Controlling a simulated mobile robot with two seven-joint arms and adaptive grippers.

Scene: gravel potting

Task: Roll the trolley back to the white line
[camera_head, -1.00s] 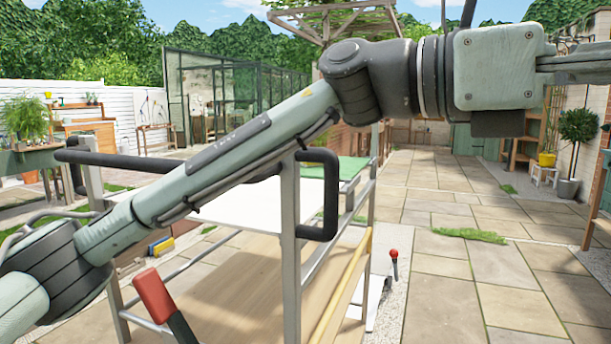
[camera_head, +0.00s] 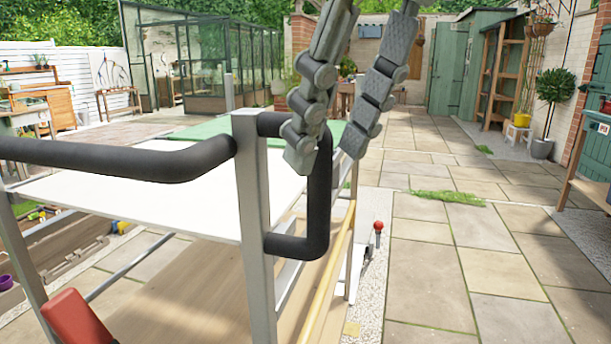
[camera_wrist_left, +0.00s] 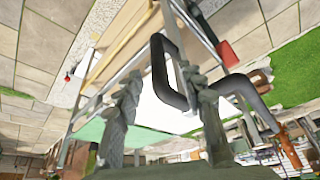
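The trolley (camera_head: 254,225) stands close in front of me, with grey metal posts, a white upper deck and a wooden lower shelf. Its black handle loop (camera_head: 318,215) is on the right-hand post. My left gripper (camera_head: 325,156) comes down from above at this loop, with its fingers spread. In the left wrist view the handle bar (camera_wrist_left: 160,75) shows between the open fingers of my left gripper (camera_wrist_left: 160,82), with gaps on both sides. A red-gripped lever (camera_head: 78,318) is at lower left. I cannot make out the white line. My right gripper is out of view.
A red-knobbed lever (camera_head: 378,228) stands beside the trolley's right side. Open paving (camera_head: 480,255) lies to the right, with a grass tuft (camera_head: 447,197). A wooden bench (camera_head: 590,190) is at the right edge. Planter boxes (camera_head: 65,255) are at left.

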